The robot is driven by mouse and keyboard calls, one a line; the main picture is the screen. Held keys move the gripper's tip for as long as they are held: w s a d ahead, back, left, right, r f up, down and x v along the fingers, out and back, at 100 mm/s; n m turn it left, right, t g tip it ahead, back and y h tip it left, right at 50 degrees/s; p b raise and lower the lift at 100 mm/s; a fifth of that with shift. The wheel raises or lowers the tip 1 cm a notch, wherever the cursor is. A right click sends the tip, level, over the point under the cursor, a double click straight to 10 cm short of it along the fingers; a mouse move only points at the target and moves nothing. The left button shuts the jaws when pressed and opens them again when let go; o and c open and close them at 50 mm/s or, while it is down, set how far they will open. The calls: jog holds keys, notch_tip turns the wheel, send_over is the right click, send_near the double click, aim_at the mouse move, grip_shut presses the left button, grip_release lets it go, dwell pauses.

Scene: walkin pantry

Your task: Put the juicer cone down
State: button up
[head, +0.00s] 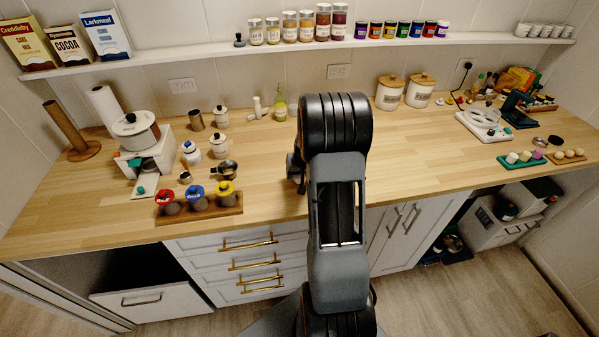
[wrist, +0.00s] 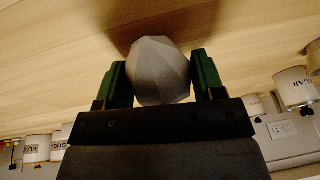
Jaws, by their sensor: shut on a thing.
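The juicer cone (wrist: 160,70) is a pale grey, faceted, rounded piece in the wrist view. My gripper (wrist: 163,80) is shut on it, with a green finger on each side. Wood surface shows behind the cone in that view. A shadow lies on the wood by the cone; I cannot tell whether the cone touches it. In the head view my arm covers the middle of the counter and hides the cone. Only a dark part of my gripper (head: 295,170) shows left of the arm there.
The wooden counter (head: 265,165) is clear just left of my arm and also to its right (head: 420,145). A rack of colored-lid jars (head: 200,207) stands at the front left. White canisters (head: 390,93) stand at the back. A white appliance (head: 483,120) stands at the right.

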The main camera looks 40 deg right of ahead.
jog(key=shift+f, duration=0.2)
jog(key=o, duration=1.1)
jog(key=shift+r, duration=0.1)
